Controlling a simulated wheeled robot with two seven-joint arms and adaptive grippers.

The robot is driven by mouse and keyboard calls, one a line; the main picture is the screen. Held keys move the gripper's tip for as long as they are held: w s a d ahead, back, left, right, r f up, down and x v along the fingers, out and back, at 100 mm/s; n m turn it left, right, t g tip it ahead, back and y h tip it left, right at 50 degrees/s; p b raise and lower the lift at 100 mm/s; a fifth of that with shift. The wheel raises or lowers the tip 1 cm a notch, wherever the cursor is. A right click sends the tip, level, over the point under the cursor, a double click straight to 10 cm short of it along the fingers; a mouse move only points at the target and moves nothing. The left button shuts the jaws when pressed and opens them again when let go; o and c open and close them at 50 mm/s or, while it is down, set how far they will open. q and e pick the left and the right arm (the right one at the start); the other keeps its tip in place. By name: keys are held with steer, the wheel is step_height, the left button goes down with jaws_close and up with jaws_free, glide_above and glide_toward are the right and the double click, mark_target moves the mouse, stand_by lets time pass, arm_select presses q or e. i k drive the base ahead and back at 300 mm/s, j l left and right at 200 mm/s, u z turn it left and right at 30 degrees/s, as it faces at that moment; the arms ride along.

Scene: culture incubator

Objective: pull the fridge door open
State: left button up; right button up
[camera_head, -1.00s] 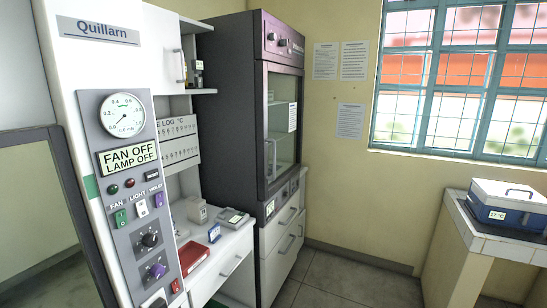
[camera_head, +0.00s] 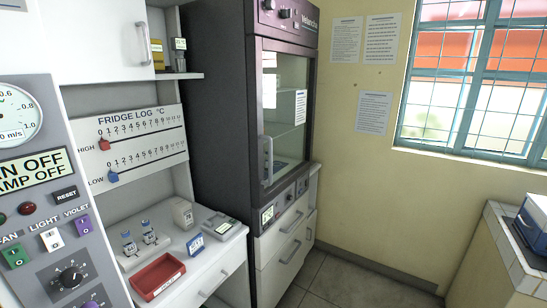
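The tall dark cabinet (camera_head: 222,110) stands in the middle of the head view, against the wall. Its front has a glass door (camera_head: 288,130) in a dark frame, which looks shut. A vertical light handle (camera_head: 268,160) sits near the left edge of the door. A white label is stuck on the glass, and a shelf shows behind it. Neither of my grippers shows in the head view.
Left of the cabinet is a white bench (camera_head: 205,262) with a red tray (camera_head: 158,276), small bottles and a device. A fridge log board (camera_head: 140,145) hangs above. White drawers (camera_head: 286,250) sit below the door. Floor (camera_head: 335,280) is clear at right. A tiled counter (camera_head: 505,245) stands far right.

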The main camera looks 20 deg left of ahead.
mark_target(255, 44)
steer(key=i+l+u, duration=0.2)
steer(key=i+l, duration=0.25)
steer(key=i+l+u, duration=0.15)
steer(key=i+l, duration=0.25)
steer(key=l, duration=0.25)
